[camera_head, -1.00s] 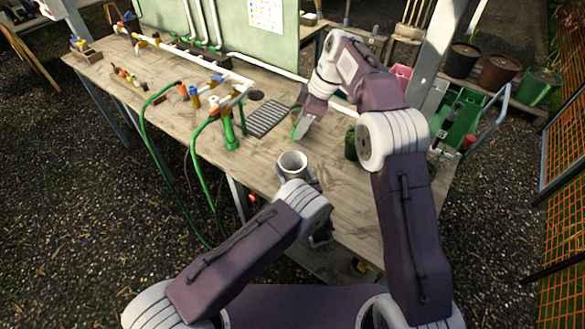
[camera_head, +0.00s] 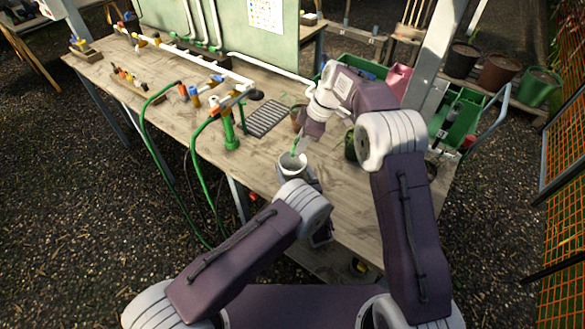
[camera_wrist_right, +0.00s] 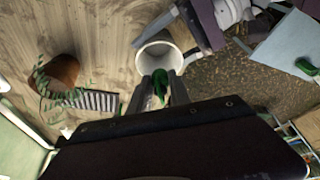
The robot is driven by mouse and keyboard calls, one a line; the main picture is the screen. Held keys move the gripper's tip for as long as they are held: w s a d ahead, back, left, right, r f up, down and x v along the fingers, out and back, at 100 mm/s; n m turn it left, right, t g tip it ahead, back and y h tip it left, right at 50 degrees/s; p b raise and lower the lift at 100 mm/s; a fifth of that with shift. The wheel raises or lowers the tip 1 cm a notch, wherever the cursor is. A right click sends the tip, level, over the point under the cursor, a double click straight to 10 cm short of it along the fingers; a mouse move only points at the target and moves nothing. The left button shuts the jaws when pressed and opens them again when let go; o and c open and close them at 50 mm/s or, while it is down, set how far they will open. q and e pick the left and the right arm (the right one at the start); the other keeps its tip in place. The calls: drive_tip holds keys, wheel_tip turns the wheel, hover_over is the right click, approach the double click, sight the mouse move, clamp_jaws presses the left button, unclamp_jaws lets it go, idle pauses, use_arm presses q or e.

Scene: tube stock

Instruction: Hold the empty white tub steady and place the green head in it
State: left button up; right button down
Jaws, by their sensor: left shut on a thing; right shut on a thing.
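The white tub (camera_head: 291,163) stands upright near the bench's front edge. It also shows in the right wrist view (camera_wrist_right: 158,48). My left gripper (camera_head: 308,180) is at the tub's near side, shut on it; its fingertips are mostly hidden behind my arm. My right gripper (camera_head: 299,146) is just above the tub's mouth, shut on the green head (camera_head: 293,151). In the right wrist view the green head (camera_wrist_right: 160,80) shows between the fingers, over the tub's rim. I cannot tell whether it is below the rim.
A slotted grey tray (camera_head: 267,118) and a terracotta pot with a plant (camera_head: 297,118) are behind the tub. A dark plant pot (camera_head: 350,143) is to the right. A green standpipe with hoses (camera_head: 230,130) is to the left.

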drive_tip(key=shift+f, duration=1.85)
drive_tip(key=c, duration=1.1)
unclamp_jaws()
drive_tip(key=v, duration=1.2)
